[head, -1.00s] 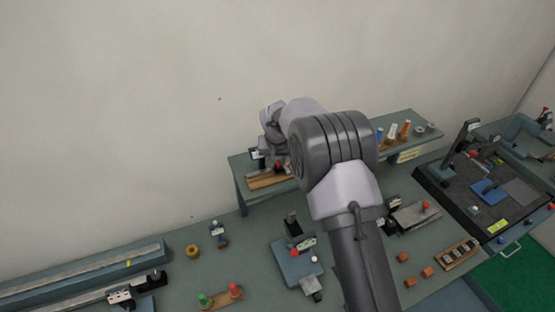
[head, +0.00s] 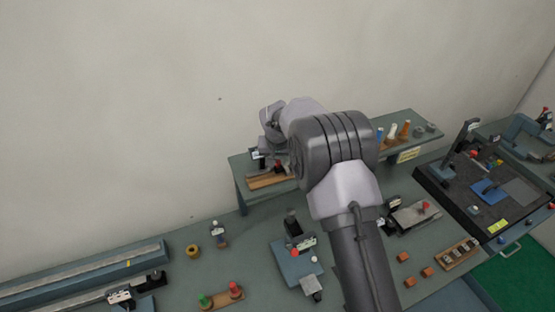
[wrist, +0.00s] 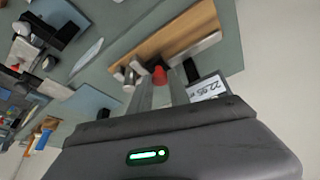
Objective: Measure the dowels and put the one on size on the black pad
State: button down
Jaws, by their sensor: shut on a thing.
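My gripper (wrist: 160,84) is at the small gauge on the raised shelf. Its two fingers are shut on a red knob (wrist: 160,75) in the wrist view. The gauge has a long wooden base (wrist: 165,45), with metal pieces beside the knob. A white readout (wrist: 207,88) next to the fingers seems to show 22.95. In the head view the wooden base (head: 270,181) is partly in sight, and my arm hides part of the gripper. A wooden rack (head: 459,256) at the lower right holds several small pieces, too small to identify. I cannot tell which surface is the black pad.
Blue, white and orange pieces (head: 393,131) stand at the shelf's right. A blue fixture (head: 295,265) with a red knob and a stand with red and green pegs (head: 220,297) are on the lower bench. A dark tray (head: 445,192) holds tools at the right.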

dwell(0.3)
jog(key=shift+s+a+f+b, duration=0.15)
jog(key=shift+a+b, duration=0.25)
jog(key=shift+b, duration=0.15)
jog(key=shift+s+a+f+b, duration=0.1)
jog(key=shift+a+b, duration=0.25)
jog(key=shift+b, duration=0.15)
jog(key=shift+s+a+r, duration=0.2)
jog(key=shift+a+r, duration=0.1)
jog(key=shift+a, duration=0.05)
jog(key=c, duration=1.2)
grip_release()
jog(key=b+v, duration=0.1)
jog(key=v, duration=1.6)
jog(key=shift+s+r+b, duration=0.15)
jog(key=shift+b, duration=0.25)
jog(key=shift+d, duration=0.1)
